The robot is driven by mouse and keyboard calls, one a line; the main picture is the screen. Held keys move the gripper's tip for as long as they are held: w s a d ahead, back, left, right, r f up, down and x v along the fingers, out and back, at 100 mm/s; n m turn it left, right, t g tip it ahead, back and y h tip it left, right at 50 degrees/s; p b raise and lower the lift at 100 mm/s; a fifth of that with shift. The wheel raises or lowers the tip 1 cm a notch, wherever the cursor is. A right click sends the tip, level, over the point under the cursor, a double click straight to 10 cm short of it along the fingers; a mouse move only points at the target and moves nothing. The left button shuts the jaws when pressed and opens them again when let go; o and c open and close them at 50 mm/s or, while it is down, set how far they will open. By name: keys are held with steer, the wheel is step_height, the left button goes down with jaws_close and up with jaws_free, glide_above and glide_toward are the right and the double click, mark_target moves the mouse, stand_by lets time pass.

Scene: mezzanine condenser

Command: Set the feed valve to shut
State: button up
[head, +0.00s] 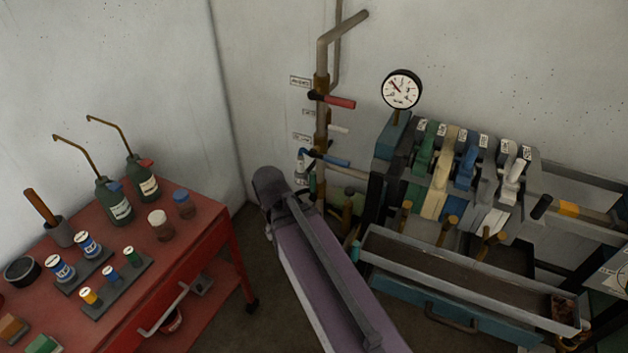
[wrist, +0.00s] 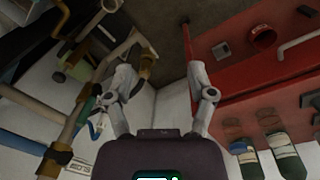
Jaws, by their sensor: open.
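A vertical brown pipe (head: 322,130) on the back wall carries a red lever (head: 340,102), a white lever (head: 338,129) and a blue lever (head: 332,161), all pointing right. Small wall labels (head: 300,82) stand beside it, too small to read, so I cannot tell which lever is the feed valve. A blue lever (wrist: 22,143) on piping also shows at the lower left of the wrist view. My gripper (wrist: 160,75) is open and empty, apart from the pipes at its left. In the head view its fingers are hidden by my arm.
A red cart (head: 195,255) with bottles and cans stands left. Right of the pipe are a round gauge (head: 402,89), a bank of coloured levers (head: 460,165) and a long metal trough (head: 470,285). Dark floor lies between the cart and this equipment.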

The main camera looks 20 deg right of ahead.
steer(key=w+d+f+n+h+b, duration=0.3)
steer(key=w+d+f+n+b, duration=0.1)
steer(key=w+f+b, duration=0.15)
steer(key=n+t+h+b, duration=0.1)
steer(key=n+h+b, duration=1.3)
steer(key=b, duration=0.8)
glide_toward(312, 178)
steer(key=a+f, duration=0.1)
steer(key=a, duration=0.2)
steer(key=shift+w+a+f, duration=0.1)
steer(key=shift+w, duration=0.25)
steer(key=d, duration=0.9)
steer(key=w+d, duration=0.1)
steer(key=d, duration=0.3)
steer(key=shift+d, duration=0.4)
